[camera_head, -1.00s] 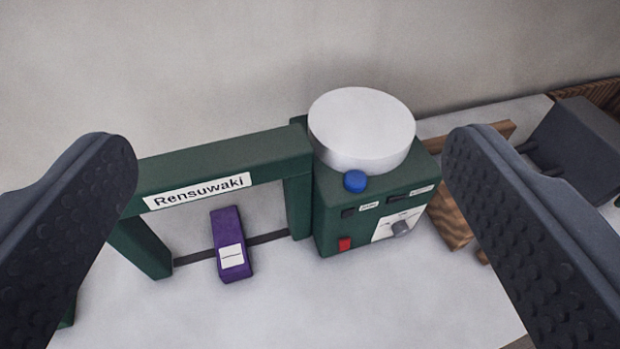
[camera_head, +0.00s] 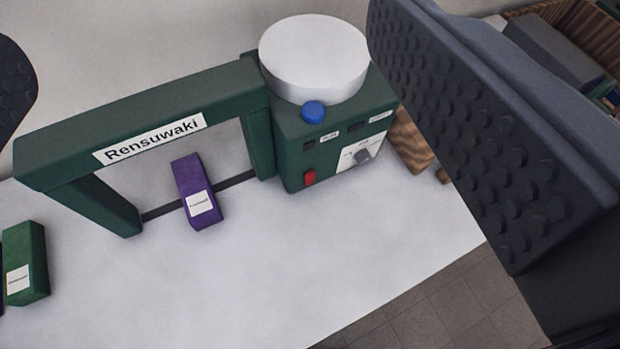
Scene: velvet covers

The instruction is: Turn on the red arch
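A dark green arch (camera_head: 150,112) labelled "Rensuwaki" stands on a white table; I see no red arch. A green control box (camera_head: 288,160) is joined to its right end. The left finger shows only partly at the left edge; the right finger looms large on the right, apart from the box.
A purple block (camera_head: 196,192) with a white label lies across the dark strip under the arch. A green block (camera_head: 25,262) stands at the lower left. The white table (camera_head: 300,265) is clear in front of the box; tiled floor (camera_head: 430,310) lies beyond its edge. Wooden pieces (camera_head: 412,150) are right of the box.

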